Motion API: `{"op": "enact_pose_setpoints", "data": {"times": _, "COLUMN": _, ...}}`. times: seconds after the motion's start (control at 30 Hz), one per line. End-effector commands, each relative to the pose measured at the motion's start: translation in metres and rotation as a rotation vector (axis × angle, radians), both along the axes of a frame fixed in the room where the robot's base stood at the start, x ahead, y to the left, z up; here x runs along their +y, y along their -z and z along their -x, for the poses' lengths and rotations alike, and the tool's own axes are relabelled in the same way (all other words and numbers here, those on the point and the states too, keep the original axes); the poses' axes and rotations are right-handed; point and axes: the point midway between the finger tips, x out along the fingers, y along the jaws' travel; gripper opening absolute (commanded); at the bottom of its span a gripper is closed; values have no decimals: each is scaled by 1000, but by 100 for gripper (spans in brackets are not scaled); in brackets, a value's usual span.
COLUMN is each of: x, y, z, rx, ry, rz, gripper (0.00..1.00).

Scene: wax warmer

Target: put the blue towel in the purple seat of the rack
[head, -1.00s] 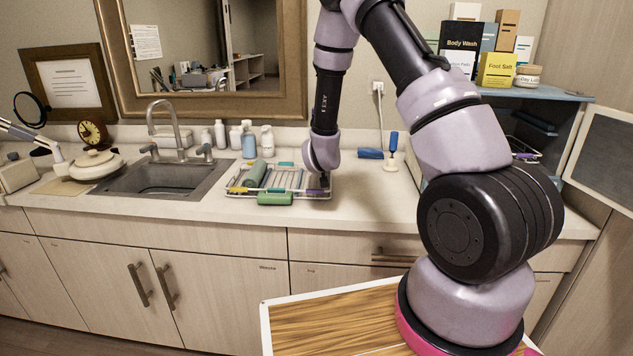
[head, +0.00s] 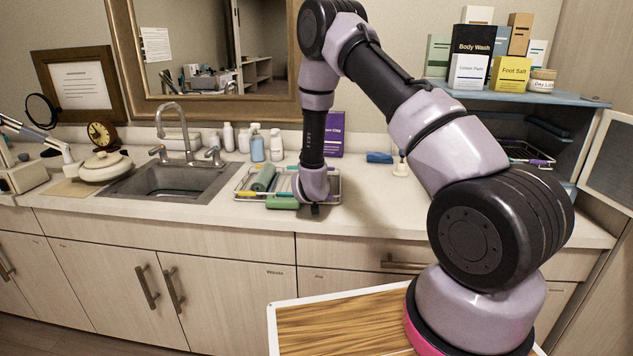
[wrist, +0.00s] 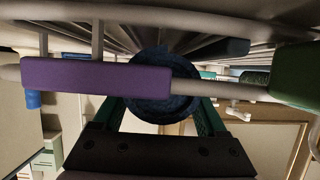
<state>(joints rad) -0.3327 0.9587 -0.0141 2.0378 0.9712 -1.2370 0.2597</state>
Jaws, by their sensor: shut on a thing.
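My gripper (wrist: 163,108) is shut on the dark blue rolled towel (wrist: 165,92), whose round end shows between the fingers in the wrist view. The purple seat (wrist: 95,75) is a purple sleeve on the rack's rail, close in front of the fingers and left of the towel. In the head view my gripper (head: 312,207) is at the right front of the wire rack (head: 244,187), hiding the purple seat and the held towel. I cannot tell whether the towel touches the rack.
A green roll (head: 264,178) lies in the rack's left part, and a green sleeve (head: 283,203) is on its front. The sink (head: 165,182) is to the left, with bottles (head: 257,149) behind the rack. A blue object (head: 379,157) lies at the right, with clear counter before it.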

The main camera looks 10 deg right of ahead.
Motion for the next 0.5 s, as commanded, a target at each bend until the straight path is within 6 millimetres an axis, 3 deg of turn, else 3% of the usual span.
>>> {"op": "enact_pose_setpoints", "data": {"times": 0.3, "x": 0, "y": 2, "z": 0, "rx": -1, "ry": 0, "rz": 0, "gripper": 14}}
{"op": "enact_pose_setpoints", "data": {"times": 0.33, "x": 0, "y": 2, "z": 0, "rx": -1, "ry": 0, "rz": 0, "gripper": 82}}
{"op": "enact_pose_setpoints", "data": {"times": 0.4, "x": 0, "y": 2, "z": 0, "rx": -1, "ry": 0, "rz": 0, "gripper": 100}}
{"op": "enact_pose_setpoints", "data": {"times": 0.5, "x": 0, "y": 2, "z": 0, "rx": -1, "ry": 0, "rz": 0, "gripper": 100}}
